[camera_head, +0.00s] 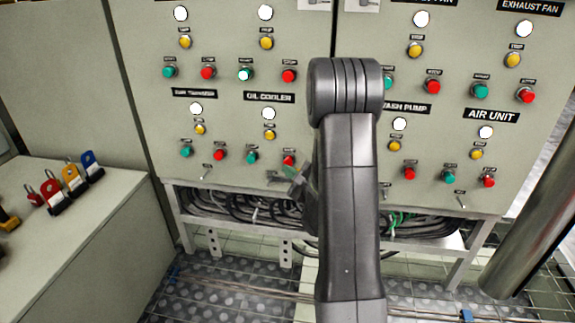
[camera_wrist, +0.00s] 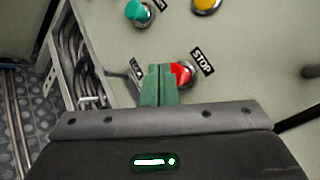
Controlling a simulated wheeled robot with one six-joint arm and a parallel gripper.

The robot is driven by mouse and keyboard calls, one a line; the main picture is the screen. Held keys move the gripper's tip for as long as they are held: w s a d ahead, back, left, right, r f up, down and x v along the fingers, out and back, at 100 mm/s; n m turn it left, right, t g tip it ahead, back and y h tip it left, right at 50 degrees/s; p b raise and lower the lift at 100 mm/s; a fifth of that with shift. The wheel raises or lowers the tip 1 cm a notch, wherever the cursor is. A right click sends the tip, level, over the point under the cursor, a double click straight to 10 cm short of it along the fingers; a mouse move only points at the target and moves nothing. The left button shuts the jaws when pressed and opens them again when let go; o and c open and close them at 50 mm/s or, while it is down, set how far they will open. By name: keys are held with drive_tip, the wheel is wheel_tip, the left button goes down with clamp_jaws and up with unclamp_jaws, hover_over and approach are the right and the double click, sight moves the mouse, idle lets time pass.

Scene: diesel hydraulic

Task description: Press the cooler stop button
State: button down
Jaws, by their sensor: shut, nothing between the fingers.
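The oil cooler stop button is red (camera_head: 289,159), at the lower right of the group under the OIL COOLER label (camera_head: 269,97). In the wrist view a red button (camera_wrist: 181,72) sits beside a STOP label (camera_wrist: 202,61). My gripper (camera_wrist: 160,69) is shut and empty, its green fingertips overlapping the left part of this button. I cannot tell whether they touch it. In the head view my gripper (camera_head: 292,176) is just below the red button, partly hidden by my arm. The green start button (camera_head: 252,157) is to its left.
A yellow button (camera_head: 269,134) and a white lamp (camera_head: 268,114) are above. A small toggle switch (camera_head: 205,173) projects from the panel at the lower left. Cables (camera_head: 235,206) run below the panel. A bench (camera_head: 110,215) with padlocks stands at left.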

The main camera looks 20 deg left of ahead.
drive_tip(key=shift+s+d, duration=0.1)
drive_tip(key=shift+s, duration=0.2)
drive_tip(key=shift+s+d+b, duration=0.1)
drive_tip(key=shift+s+d, duration=0.1)
drive_tip(key=shift+s, duration=0.6)
drive_tip(key=shift+s+d+b, duration=0.15)
drive_tip(key=shift+s, duration=0.7)
drive_tip(key=shift+s+d+b, duration=0.1)
drive_tip(key=shift+s+d, duration=0.1)
drive_tip(key=shift+s, duration=0.6)
drive_tip(key=shift+w, duration=0.1)
drive_tip(key=shift+s+d+b, duration=0.2)
drive_tip(key=shift+s+b, duration=0.25)
drive_tip(key=shift+s, duration=0.45)
drive_tip(key=shift+s+d+b, duration=0.2)
drive_tip(key=shift+s+b, duration=0.25)
drive_tip(key=shift+s, duration=0.45)
